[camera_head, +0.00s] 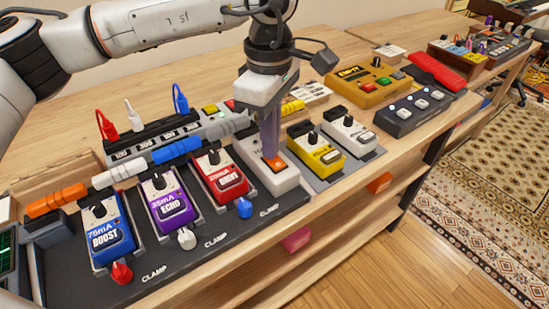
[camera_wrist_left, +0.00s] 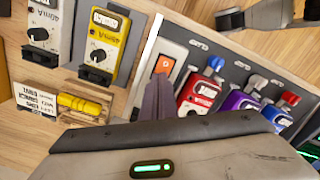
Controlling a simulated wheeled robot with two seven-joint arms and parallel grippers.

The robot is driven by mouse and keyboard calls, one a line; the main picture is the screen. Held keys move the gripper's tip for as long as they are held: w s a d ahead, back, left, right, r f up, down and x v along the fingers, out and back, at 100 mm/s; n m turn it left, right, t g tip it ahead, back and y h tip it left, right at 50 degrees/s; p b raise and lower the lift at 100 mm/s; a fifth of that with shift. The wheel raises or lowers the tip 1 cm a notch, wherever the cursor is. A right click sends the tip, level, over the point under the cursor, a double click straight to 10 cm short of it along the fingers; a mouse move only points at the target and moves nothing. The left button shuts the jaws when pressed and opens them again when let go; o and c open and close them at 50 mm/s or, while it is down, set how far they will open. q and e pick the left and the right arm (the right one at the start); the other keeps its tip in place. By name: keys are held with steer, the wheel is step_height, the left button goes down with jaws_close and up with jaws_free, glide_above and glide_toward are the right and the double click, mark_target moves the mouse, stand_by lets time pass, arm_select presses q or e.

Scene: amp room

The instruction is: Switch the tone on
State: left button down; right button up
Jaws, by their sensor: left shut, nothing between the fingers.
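A white box (camera_head: 287,183) stands at the right end of the dark pedalboard, with an orange rocker switch (camera_head: 275,166) on its top. The orange switch also shows in the left wrist view (camera_wrist_left: 164,66), set in a white plate. My left gripper (camera_head: 269,154) points down with its fingers closed together and empty. Its tips are at or just above the orange switch and cover part of it; I cannot tell whether they touch. My right gripper is in neither view.
Red DRIVE (camera_head: 221,178), purple ECHO (camera_head: 171,207) and blue BOOST (camera_head: 107,236) pedals stand left of the white box. A yellow pedal (camera_head: 315,152) and a white pedal (camera_head: 348,133) stand to its right. A power strip with plugs (camera_head: 130,153) lies behind.

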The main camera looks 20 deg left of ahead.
arm_select(q)
steer(key=shift+f, duration=0.3)
steer(key=shift+r+p, duration=2.2)
steer(key=shift+r, duration=1.35)
